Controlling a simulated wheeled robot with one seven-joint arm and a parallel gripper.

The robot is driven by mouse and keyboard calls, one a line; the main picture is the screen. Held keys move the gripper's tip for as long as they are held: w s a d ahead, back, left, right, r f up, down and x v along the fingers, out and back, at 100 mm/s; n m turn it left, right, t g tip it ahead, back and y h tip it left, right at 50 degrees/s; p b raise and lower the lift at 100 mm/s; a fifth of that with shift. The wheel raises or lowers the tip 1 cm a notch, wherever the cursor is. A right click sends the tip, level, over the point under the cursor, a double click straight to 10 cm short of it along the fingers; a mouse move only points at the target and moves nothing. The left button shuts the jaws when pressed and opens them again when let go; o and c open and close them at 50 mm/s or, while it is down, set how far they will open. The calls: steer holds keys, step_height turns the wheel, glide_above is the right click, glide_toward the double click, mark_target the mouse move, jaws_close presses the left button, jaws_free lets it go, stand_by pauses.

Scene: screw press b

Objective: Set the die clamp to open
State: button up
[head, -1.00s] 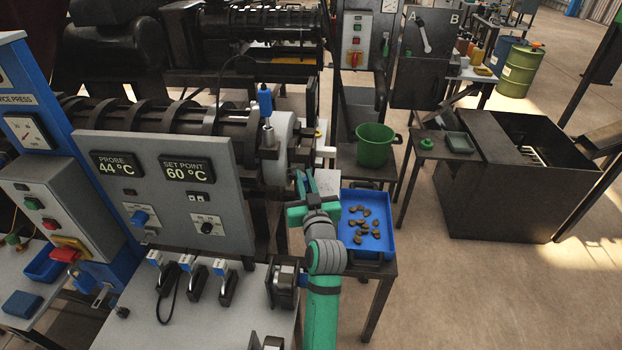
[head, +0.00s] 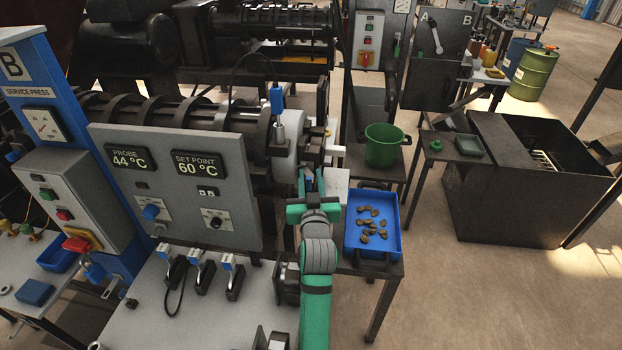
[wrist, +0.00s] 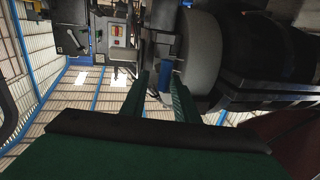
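The die end of the press shows a pale round collar (head: 288,143) with dark metal parts (head: 312,148) at its right. A small blue part (head: 309,184), which looks like the die clamp's handle, shows between the fingertips of my gripper (head: 311,182). In the wrist view the blue part (wrist: 166,84) is between the two green fingers of my gripper (wrist: 161,88), nearer the right one, beside the pale collar (wrist: 202,62). A gap shows at its left, so my gripper is open. Whether the right finger touches it I cannot tell. The clamp's body is mostly hidden.
A grey control panel (head: 180,190) reads probe 44 °C and set point 60 °C, left of my arm. A blue tray (head: 385,247) with brown pieces stands close at the right, a green bucket (head: 381,146) behind it. The floor (head: 440,290) at the right is clear.

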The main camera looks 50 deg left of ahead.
steer(key=shift+d, duration=0.1)
steer(key=v, duration=1)
steer(key=shift+s+d, duration=0.25)
stand_by(0.6)
